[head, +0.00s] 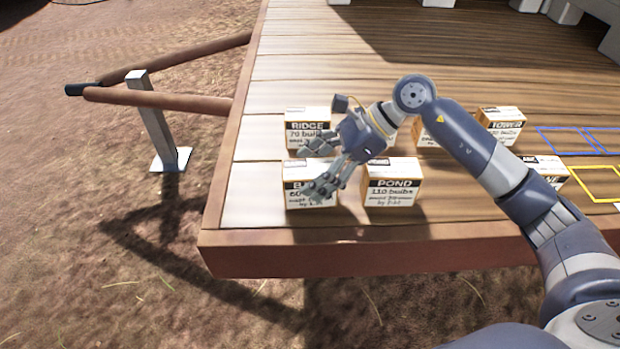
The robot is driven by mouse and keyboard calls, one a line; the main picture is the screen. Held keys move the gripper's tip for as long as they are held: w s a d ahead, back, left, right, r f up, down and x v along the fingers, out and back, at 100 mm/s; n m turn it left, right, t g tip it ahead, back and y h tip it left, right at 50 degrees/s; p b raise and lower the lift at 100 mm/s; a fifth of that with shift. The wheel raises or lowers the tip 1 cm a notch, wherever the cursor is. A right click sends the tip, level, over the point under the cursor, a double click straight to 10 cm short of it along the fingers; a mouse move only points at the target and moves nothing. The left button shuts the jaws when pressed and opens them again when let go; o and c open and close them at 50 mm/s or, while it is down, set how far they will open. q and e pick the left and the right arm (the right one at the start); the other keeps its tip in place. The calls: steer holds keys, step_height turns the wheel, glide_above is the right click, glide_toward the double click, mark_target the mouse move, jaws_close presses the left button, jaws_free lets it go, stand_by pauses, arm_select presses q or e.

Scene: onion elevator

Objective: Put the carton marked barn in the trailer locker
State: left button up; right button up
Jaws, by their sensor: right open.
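A white-and-tan carton (296,201) stands in the front row at the left of the trailer deck. Its dark label band shows one first letter, perhaps B or E, and "60" below; the rest is hidden behind my gripper, so I cannot confirm it reads barn. My right gripper (311,172) is open, its fingers pointing left, over this carton in the picture; I cannot tell whether they touch it. No locker can be made out. My left gripper is not in view.
The carton marked RIDGE (307,116) stands behind, POND (392,192) to the right, TOWER (504,122) farther right. Two more cartons are partly hidden by my arm. Blue (572,129) and yellow (592,168) outlines mark bare deck at right. The wooden deck edge (330,262) runs along the front.

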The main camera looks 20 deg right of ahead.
mark_target(296, 179)
steer(key=x, duration=0.1)
steer(key=p+x, duration=0.2)
steer(key=x, duration=0.1)
steer(key=shift+w+a+r, duration=0.15)
steer(key=shift+a+r, duration=0.1)
steer(key=shift+a, duration=0.05)
steer(key=shift+a+f, duration=0.15)
steer(key=shift+f, duration=0.05)
steer(key=shift+w, duration=0.1)
steer(key=shift+c, duration=1.1)
steer(key=c, duration=1.4)
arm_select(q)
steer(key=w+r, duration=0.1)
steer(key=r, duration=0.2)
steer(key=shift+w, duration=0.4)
arm_select(e)
steer(key=shift+r, duration=0.1)
